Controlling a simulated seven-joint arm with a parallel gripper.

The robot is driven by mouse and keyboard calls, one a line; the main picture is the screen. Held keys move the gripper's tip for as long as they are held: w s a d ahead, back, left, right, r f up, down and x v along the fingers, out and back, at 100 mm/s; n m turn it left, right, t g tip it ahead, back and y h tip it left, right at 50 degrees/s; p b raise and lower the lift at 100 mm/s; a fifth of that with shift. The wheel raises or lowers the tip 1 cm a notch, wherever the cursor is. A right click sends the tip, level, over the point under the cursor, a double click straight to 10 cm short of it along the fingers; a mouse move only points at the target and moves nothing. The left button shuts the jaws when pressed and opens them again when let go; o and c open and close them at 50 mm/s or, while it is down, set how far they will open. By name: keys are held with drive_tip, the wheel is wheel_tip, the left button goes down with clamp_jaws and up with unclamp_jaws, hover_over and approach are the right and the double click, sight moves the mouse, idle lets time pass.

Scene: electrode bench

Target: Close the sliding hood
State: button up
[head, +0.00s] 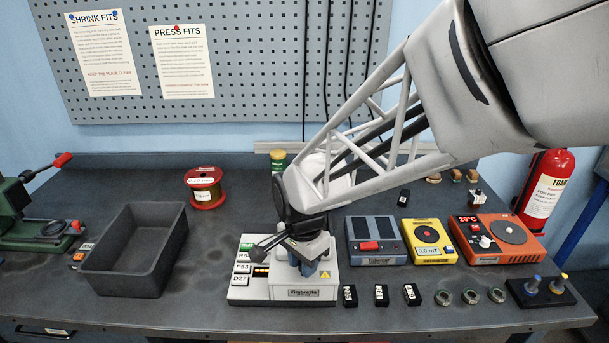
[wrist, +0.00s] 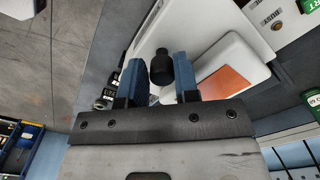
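The white bench machine (head: 305,293) stands at the front middle of the bench, with a green button and labelled keys on its left side. My gripper (head: 311,268) is low over it and hides much of its top. In the wrist view, the two blue fingers of my gripper (wrist: 157,68) stand apart on either side of a black knob (wrist: 161,68), with gaps visible on both sides. White casing (wrist: 200,32) lies around the knob, and an orange plate (wrist: 226,86) shows beside the right finger. I cannot tell which white part is the sliding hood or how far it stands open.
A dark open bin (head: 130,275) is at left, with a red spool (head: 206,190) behind. To the right are a grey unit (head: 376,248), a yellow unit (head: 428,241) and an orange hotplate (head: 495,240). Small black blocks (head: 381,295) and metal rings (head: 470,297) line the front.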

drive_tip(key=shift+o, duration=0.6)
drive_tip(key=shift+s, duration=0.15)
drive_tip(key=shift+r, duration=0.1)
drive_tip(key=shift+r, duration=3.75)
drive_tip(key=shift+d, duration=0.15)
drive_tip(key=s+d+r+n+t, duration=0.1)
drive_tip(key=s+d+r+n, duration=0.1)
drive_tip(key=s+d+n, duration=0.2)
drive_tip(key=s+d+r+n+t, duration=0.1)
drive_tip(key=s+d+n, duration=0.3)
drive_tip(key=s+d, duration=0.6)
drive_tip(key=d+r, duration=0.1)
drive_tip(key=d, duration=0.3)
drive_tip(key=shift+d+n+t, duration=0.3)
drive_tip(key=shift+n, duration=0.1)
drive_tip(key=shift+c, duration=0.5)
